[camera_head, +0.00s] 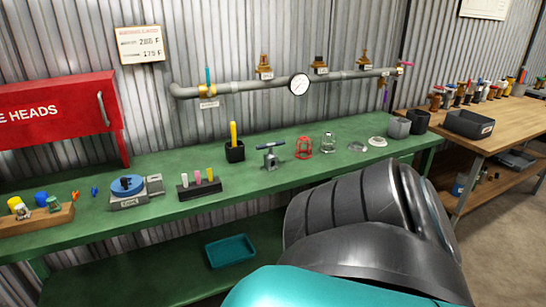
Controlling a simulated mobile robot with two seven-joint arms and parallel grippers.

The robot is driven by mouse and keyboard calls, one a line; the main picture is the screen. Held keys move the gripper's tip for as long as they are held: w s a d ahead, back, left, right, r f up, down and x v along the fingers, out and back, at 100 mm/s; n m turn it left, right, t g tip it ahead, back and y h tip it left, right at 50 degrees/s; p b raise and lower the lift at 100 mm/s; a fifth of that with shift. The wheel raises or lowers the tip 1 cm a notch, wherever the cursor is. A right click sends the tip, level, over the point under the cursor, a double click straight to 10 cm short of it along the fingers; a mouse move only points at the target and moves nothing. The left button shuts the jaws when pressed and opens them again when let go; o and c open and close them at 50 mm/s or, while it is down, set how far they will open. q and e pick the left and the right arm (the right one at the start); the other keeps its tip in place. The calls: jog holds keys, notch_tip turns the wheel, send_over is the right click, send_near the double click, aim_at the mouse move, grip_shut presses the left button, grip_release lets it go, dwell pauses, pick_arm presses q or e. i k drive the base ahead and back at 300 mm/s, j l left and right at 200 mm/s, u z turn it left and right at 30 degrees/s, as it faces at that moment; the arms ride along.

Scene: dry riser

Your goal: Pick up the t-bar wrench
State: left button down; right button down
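A T-shaped tool with a dark blue crossbar (270,146) stands near the middle of the green bench; it looks like the t-bar wrench. A small grey metal block (271,161) is directly beneath the bar, and I cannot tell whether the two are one piece. Neither of my grippers shows in the head view. A large black and teal part of my own body fills the lower right, well in front of the tool and not covering it.
The green bench (160,220) also holds a black cup with a yellow stick (234,147), a red cage (304,148), a clear glass piece (328,141) and a blue-topped scale (128,187). A pipe with a gauge (299,84) runs along the wall above. A wooden table (490,140) stands right.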

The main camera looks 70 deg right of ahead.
aim_at(271, 156)
jog(key=z, duration=2.3)
